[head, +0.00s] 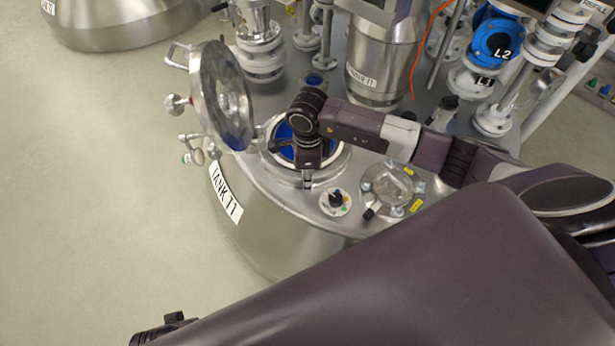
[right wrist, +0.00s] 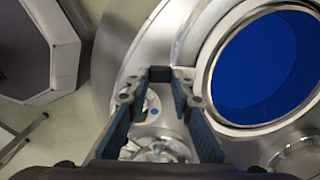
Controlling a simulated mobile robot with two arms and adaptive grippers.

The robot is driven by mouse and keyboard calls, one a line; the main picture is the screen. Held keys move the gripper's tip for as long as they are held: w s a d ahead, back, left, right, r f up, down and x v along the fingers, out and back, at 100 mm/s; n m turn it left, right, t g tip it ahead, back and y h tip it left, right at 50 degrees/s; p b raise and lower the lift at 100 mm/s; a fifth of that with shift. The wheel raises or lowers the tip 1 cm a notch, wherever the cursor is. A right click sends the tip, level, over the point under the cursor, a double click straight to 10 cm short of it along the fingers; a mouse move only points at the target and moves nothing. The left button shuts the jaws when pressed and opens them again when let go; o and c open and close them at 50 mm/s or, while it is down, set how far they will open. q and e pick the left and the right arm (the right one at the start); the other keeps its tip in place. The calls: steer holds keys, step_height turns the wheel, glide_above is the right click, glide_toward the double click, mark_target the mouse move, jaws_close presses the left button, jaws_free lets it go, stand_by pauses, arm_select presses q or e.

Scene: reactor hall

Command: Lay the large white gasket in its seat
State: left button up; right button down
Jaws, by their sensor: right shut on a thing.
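The open round port (head: 333,165) of tank 77 shows a deep blue inside. In the right wrist view the blue opening (right wrist: 275,65) lies to the right of my fingers. A pale ring (head: 344,158) runs around the opening, and it also shows in the right wrist view (right wrist: 207,62). I cannot clearly tell the white gasket from the bright metal rim. My right gripper (head: 308,180) points down at the near edge of the port. My left gripper is not in view.
The port's hinged round lid (head: 222,95) stands open at its left. A small knob plate (head: 335,200) and a clamped sight glass (head: 392,188) sit close on the near right. Metal vessels and pipes (head: 378,60) crowd the back. The floor at left is clear.

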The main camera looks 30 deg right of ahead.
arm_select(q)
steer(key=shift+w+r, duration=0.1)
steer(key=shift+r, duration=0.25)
arm_select(e)
steer(key=shift+f, duration=0.15)
steer(key=c, duration=1.6)
jaws_free()
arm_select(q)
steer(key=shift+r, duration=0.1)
arm_select(e)
step_height(320, 180, up, 3)
steer(key=shift+r+p, duration=0.2)
steer(key=shift+p, duration=1)
steer(key=shift+r+p, duration=0.95)
steer(key=shift+r, duration=0.4)
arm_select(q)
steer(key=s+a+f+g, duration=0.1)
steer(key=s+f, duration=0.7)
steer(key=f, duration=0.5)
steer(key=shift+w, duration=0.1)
